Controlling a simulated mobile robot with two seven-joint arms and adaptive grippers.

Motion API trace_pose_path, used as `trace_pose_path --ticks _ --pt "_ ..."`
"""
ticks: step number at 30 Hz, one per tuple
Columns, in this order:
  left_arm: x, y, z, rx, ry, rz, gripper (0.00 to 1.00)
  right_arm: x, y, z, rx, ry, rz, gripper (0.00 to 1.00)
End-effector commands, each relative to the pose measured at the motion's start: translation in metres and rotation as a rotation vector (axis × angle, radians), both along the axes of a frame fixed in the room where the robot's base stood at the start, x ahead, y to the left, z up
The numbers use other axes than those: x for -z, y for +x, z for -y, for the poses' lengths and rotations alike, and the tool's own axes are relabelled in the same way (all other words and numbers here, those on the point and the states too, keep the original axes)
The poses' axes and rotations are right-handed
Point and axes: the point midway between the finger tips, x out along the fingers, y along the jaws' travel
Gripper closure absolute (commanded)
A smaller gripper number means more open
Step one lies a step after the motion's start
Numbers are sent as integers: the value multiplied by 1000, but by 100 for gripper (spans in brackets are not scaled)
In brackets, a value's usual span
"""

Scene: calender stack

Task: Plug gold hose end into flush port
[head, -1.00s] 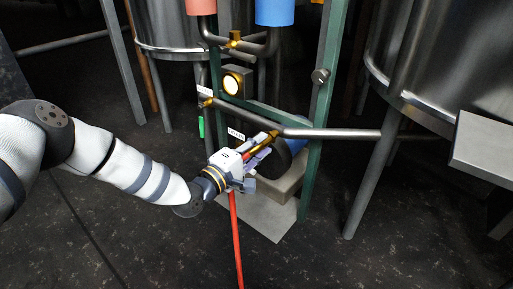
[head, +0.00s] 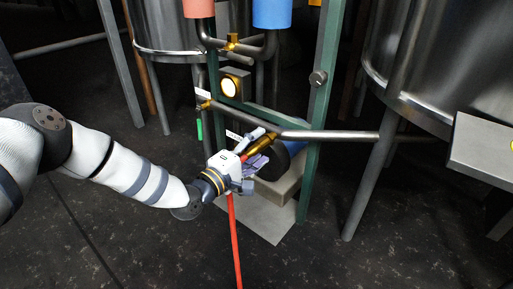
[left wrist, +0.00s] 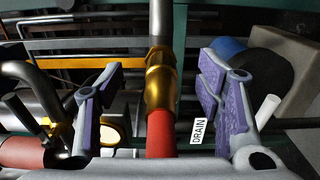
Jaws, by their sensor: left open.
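The gold hose end (head: 262,143) points up and right at the grey pipework in the head view. In the left wrist view the gold hose end (left wrist: 160,80) lies between my fingers, with the red hose (left wrist: 161,133) below it. Its top meets a grey pipe stub (left wrist: 160,25), apparently the flush port; how deep it sits is unclear. My left gripper (head: 258,148) is open around the hose end, a purple-padded finger on each side with gaps. The red hose (head: 235,240) hangs to the floor. My right gripper is out of view.
A DRAIN label (left wrist: 198,131) shows beside the hose. A green post (head: 322,90) and a horizontal pipe (head: 340,134) stand close to the gripper. A lit round lamp (head: 229,87) is above. Steel tanks (head: 420,60) flank the frame. Floor at front is clear.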

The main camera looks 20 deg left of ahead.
Motion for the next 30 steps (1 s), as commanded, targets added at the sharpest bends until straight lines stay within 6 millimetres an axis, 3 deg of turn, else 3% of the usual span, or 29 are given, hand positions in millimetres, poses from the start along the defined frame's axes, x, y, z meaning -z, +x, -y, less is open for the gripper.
trace_pose_path --ticks 21,30 --pt "-2 -58 -21 -1 1 0 40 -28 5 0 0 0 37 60" --pt "0 -66 -24 0 0 0 40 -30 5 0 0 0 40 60"
